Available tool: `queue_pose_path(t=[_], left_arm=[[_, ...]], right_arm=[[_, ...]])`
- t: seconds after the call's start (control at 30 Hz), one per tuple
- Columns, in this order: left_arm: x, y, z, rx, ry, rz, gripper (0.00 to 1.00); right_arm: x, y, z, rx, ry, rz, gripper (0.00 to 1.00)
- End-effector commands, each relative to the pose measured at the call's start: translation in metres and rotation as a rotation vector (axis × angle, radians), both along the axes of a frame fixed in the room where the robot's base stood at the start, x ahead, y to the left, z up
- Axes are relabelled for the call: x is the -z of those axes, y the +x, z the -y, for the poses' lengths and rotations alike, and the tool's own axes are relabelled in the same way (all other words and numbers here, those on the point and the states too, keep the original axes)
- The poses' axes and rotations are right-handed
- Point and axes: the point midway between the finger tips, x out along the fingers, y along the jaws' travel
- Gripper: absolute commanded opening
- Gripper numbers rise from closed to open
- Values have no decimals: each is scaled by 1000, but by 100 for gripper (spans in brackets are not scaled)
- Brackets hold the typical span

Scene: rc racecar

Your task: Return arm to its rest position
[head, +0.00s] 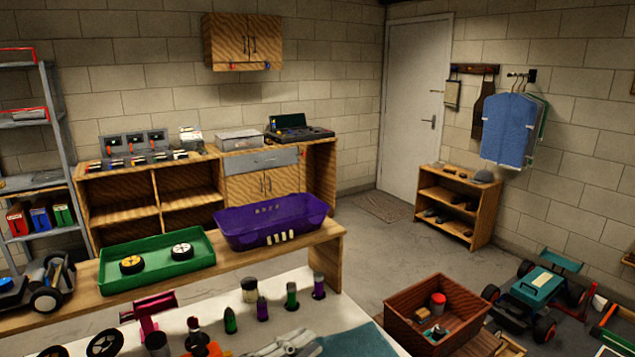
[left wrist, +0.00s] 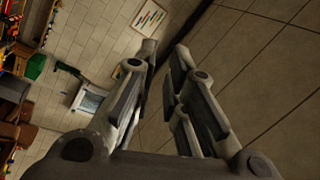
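My left gripper (head: 292,342) shows only in part at the bottom edge of the head view, low over or in front of the white table top. In the left wrist view, the two grey fingers of my left gripper (left wrist: 165,55) stand apart with nothing between them. Beyond them are a tiled or block wall and a dark edge. Most of my left arm is hidden. My right gripper is in neither view.
The white table (head: 205,303) holds several small bottles, wheels and a magenta part (head: 150,312). Behind it, a wooden bench carries a green tray (head: 125,283) and a purple basket (head: 262,238). A wooden crate (head: 398,301) and a toy car (head: 540,287) stand at right.

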Motion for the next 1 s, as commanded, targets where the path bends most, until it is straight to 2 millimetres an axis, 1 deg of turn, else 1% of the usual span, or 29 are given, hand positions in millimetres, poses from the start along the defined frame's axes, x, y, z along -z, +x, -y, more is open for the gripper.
queue_pose_path(t=[0.03,0.07,0.1,0.17,0.2,0.27,0.3,0.37,0.4,0.43,0.47,0.5,0.57,0.6,0.67,0.7,0.77,0.8,0.87,0.9,0.97,1.0], left_arm=[[-8,2,-11,-81,-86,-28,12],[-11,5,-20,-135,-135,-47,12],[-13,8,-34,-209,-193,-77,12],[-12,11,-55,-321,-272,-133,12],[-8,12,-71,-397,-318,-178,12],[4,11,-94,-508,-378,-256,12],[14,9,-109,-582,-410,-314,12],[34,1,-130,-688,-449,-412,12],[49,-6,-143,-757,-466,-483,12],[61,-13,-152,-806,-477,-539,12],[73,-20,-160,-852,-485,-597,12],[90,-33,-169,-911,-489,-678,12],[116,-55,-180,-991,-487,-807,12],[132,-71,-186,-1037,-479,-893,12],[154,-98,-190,-1092,-461,-1021,12],[167,-115,-192,-1120,-444,-1100,12],[182,-139,-192,-1150,-419,-1207,12],[190,-155,-191,-1164,-400,-1273,12],[200,-178,-189,-1179,-372,-1367,12],[206,-193,-187,-1185,-351,-1425,12],[213,-214,-184,-1189,-320,-1509,12],[216,-228,-181,-1188,-302,-1563,12]], right_arm=[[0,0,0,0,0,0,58],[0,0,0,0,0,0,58],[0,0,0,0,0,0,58],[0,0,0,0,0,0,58],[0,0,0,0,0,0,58],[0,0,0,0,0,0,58],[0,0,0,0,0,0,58],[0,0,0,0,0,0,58],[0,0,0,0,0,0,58],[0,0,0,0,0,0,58],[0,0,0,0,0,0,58],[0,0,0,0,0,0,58],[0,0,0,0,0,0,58],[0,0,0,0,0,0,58],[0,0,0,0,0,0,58],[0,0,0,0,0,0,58],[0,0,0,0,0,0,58],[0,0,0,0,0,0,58],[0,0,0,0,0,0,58],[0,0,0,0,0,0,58],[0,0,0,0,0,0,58],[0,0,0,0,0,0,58]])
